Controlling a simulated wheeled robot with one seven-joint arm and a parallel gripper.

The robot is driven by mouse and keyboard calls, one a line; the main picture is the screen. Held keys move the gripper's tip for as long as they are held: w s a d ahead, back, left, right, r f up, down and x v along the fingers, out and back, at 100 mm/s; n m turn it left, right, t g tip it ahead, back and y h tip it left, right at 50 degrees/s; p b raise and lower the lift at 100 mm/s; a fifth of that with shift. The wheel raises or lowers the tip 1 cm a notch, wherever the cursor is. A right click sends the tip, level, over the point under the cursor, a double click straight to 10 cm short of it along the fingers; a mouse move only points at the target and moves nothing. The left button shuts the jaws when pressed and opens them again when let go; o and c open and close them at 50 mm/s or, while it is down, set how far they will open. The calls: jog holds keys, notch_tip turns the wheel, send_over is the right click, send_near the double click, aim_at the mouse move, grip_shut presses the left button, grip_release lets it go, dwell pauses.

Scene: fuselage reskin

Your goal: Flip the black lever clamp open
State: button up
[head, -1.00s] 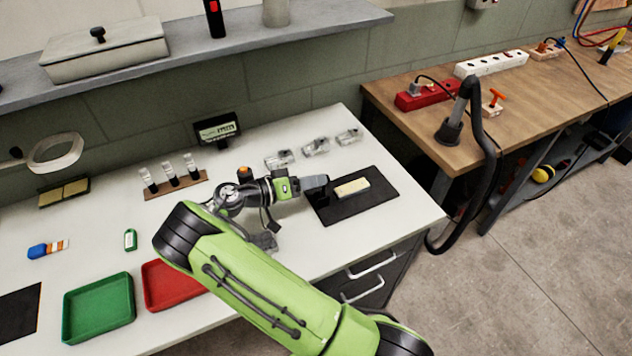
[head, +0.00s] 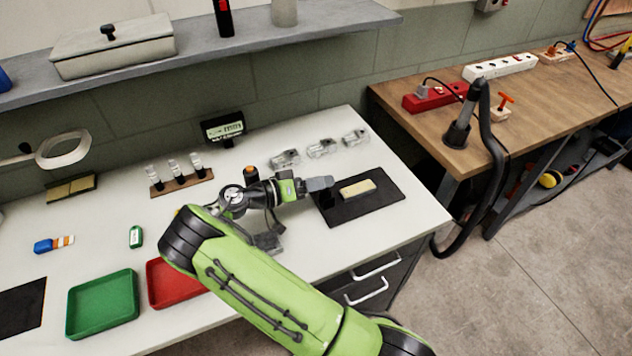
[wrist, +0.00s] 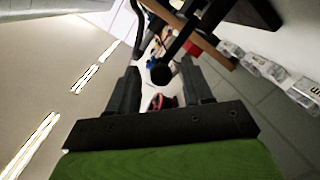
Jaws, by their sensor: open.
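In the head view my gripper (head: 330,184) is at the left edge of a black mat (head: 372,208), pointing right toward a tan block (head: 357,188). A small dark shape shows just below the fingers, too hidden to name. In the wrist view my gripper (wrist: 162,88) has its two dark fingers apart. A dark bar with a round black end (wrist: 160,75) shows beyond and between the fingers. I cannot tell whether it is the lever clamp. I see no contact with it and nothing held.
Three clear fittings (head: 321,149) and a small display (head: 223,128) stand behind the arm. Green (head: 101,305) and red (head: 168,283) trays lie at the front left.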

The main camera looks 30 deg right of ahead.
jog(key=a+r+p, duration=0.1)
jog(key=a+r, duration=0.1)
jog(key=a, duration=1.3)
jog(key=shift+w+a+r+p, duration=0.15)
jog(key=shift+w+a+p, duration=0.15)
jog(key=shift+w, duration=0.15)
jog(key=s+d+r+n+g+y+p, duration=0.2)
jog(key=s+d+r+y, duration=0.6)
jog(key=d+r+y, duration=0.4)
jog(key=s+a+r+n+t+y, duration=0.2)
jog(key=s+a+r+n+t, duration=0.1)
jog(key=s, duration=0.6)
jog(key=s+a+r+n+t+y+p, duration=0.1)
jog(key=s+a+r+n+t, duration=0.3)
jog(key=s, duration=0.5)
jog(key=shift+s+a+n+t+y, duration=0.25)
jog(key=shift+a+n+t+y, duration=0.05)
jog(key=shift+a+t+y, duration=0.35)
